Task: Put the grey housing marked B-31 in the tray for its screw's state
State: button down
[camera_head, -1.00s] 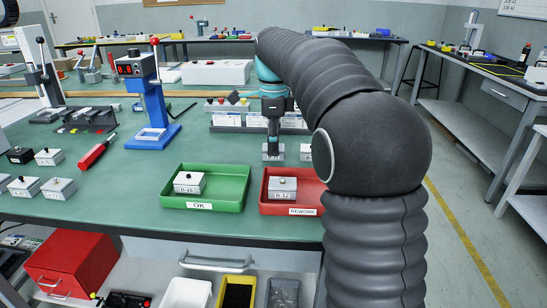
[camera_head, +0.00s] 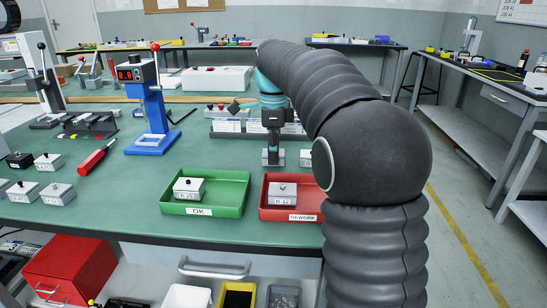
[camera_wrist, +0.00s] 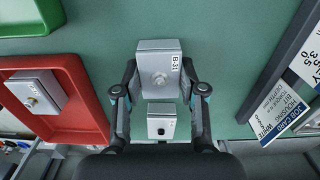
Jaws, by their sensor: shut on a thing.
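The grey housing marked B-31 (camera_wrist: 159,58) is between the fingers of my gripper (camera_wrist: 160,92) in the wrist view, its label facing up. A silver screw head shows on its top; how deep it sits is hard to tell. In the head view my gripper (camera_head: 272,150) points down, shut on this housing (camera_head: 271,159), behind the trays; I cannot tell whether it is clear of the bench. The green OK tray (camera_head: 233,207) holds one grey housing (camera_head: 188,189). The red REWORK tray (camera_head: 272,213) holds another (camera_head: 283,194); it also shows in the wrist view (camera_wrist: 85,75).
Another grey housing (camera_head: 306,158) stands just right of my gripper. A rack of job cards (camera_head: 228,127) stands behind it. A blue press (camera_head: 150,105), red screwdriver (camera_head: 97,157) and several housings (camera_head: 58,194) are to the left. Both trays have bare floor beside their housings.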

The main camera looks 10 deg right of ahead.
jog(key=shift+r+p, duration=1.45)
jog(key=shift+r, duration=1.45)
jog(key=shift+s, duration=0.1)
